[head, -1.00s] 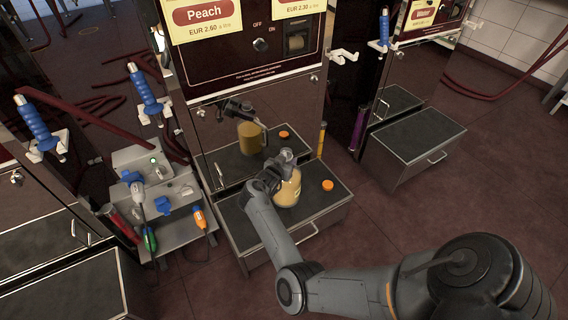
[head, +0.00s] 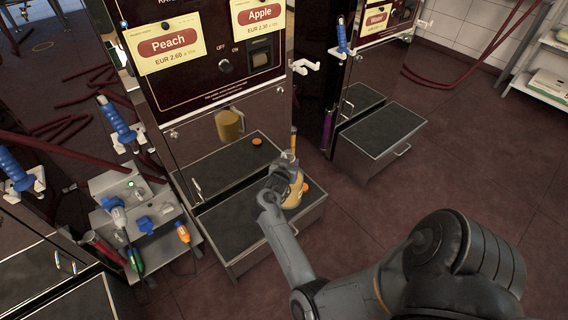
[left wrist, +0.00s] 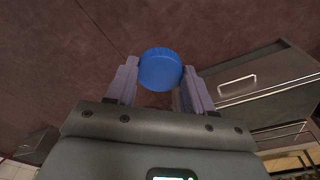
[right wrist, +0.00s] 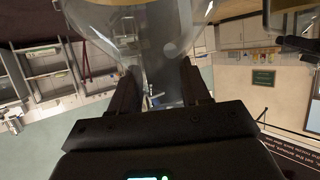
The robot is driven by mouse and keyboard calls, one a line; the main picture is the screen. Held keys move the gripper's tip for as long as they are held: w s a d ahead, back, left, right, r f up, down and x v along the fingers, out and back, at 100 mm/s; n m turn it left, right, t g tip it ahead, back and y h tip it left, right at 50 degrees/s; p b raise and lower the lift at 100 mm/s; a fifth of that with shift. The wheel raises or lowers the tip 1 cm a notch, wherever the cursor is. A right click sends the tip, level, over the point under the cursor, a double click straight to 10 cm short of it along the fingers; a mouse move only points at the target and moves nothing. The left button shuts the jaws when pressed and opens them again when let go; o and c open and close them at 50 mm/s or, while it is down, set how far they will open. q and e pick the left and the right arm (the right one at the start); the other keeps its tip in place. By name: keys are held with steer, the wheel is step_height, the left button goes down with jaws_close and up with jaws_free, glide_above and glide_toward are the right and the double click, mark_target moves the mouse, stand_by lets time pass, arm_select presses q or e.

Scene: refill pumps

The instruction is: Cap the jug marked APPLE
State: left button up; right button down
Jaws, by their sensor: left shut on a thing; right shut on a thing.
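A clear jug (head: 294,194) with yellow-orange contents is held by my right gripper (head: 279,181) in front of the Peach and Apple pump. The jug's clear wall (right wrist: 150,30) fills the space beyond the right fingers in the right wrist view. It appears raised over the pump's front platform (head: 240,232). I cannot read any marking on the jug. My left gripper (left wrist: 160,88) is shut on a round blue cap (left wrist: 160,69), with dark red floor behind it. The left gripper is outside the head view.
The pump's shiny front (head: 225,125) reflects the jug. A grey stand (head: 150,215) with tools is at left. Another pump platform (head: 382,130) stands at right. The floor at right is clear.

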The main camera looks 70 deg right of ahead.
steer(key=shift+d+r, duration=0.2)
steer(key=shift+r, duration=0.15)
arm_select(q)
steer(key=shift+r, duration=0.1)
